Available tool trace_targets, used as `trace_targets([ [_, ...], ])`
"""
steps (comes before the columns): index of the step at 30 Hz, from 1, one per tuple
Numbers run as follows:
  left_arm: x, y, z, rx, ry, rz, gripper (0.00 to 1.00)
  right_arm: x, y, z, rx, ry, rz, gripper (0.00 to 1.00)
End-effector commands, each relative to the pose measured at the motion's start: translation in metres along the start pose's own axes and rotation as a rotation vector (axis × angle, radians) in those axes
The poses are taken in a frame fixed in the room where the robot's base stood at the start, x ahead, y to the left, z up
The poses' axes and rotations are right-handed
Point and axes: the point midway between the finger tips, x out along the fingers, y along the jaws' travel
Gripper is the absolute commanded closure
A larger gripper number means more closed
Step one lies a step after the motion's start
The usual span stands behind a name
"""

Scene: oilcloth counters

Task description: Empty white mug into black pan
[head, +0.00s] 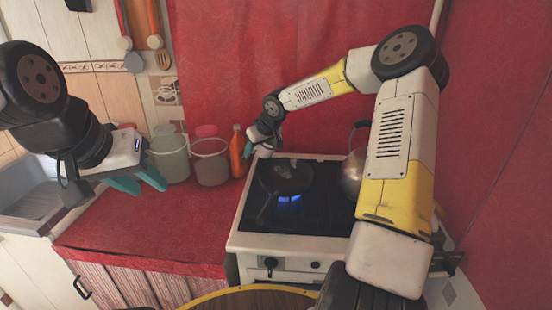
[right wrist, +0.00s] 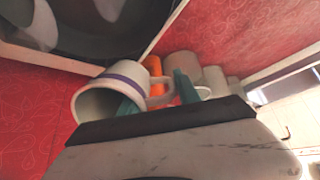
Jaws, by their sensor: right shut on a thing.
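The white mug with a purple band (right wrist: 108,98) is in my right gripper, its mouth showing in the right wrist view. One teal finger is inside the mug and the other is outside near the handle. In the head view my right gripper (head: 251,149) is at the stove's back left corner, and the mug is small and mostly hidden there. The black pan (head: 287,176) sits on the stove's back left burner, right of the gripper. I cannot make out any contents in the mug. My left gripper (head: 139,183) is open and empty above the counter.
A blue flame (head: 289,198) burns under the pan on the stove (head: 240,231). A metal kettle (head: 353,170) stands to the right. An orange bottle (head: 238,152) and two tubs (head: 210,164) stand left of my right gripper. The red counter (head: 165,225) is clear in front.

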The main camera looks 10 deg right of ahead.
Motion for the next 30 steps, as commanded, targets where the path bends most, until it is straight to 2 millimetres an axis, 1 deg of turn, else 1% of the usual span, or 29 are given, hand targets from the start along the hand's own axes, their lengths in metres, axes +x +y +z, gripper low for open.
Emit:
trace_targets([
  [2,0.0,0.0,0.0,0.0,0.0,0.0,0.64,0.001,-0.002,-0.007,-0.003,-0.041,-0.002,1.0],
  [5,0.0,0.0,0.0,0.0,0.0,0.0,0.64,0.001,-0.002,-0.012,-0.004,-0.103,-0.004,1.0],
  [9,0.0,0.0,0.0,0.0,0.0,0.0,0.64,0.011,-0.003,-0.014,-0.006,-0.203,-0.003,1.0],
  [13,0.0,0.0,0.0,0.0,0.0,0.0,0.64,0.017,-0.002,-0.016,-0.008,-0.285,-0.002,1.0],
  [21,0.0,0.0,0.0,0.0,0.0,0.0,0.64,0.025,-0.002,-0.02,-0.011,-0.44,-0.002,1.0],
  [30,0.0,0.0,0.0,0.0,0.0,0.0,0.64,0.031,-0.001,-0.023,-0.012,-0.557,-0.001,1.0],
])
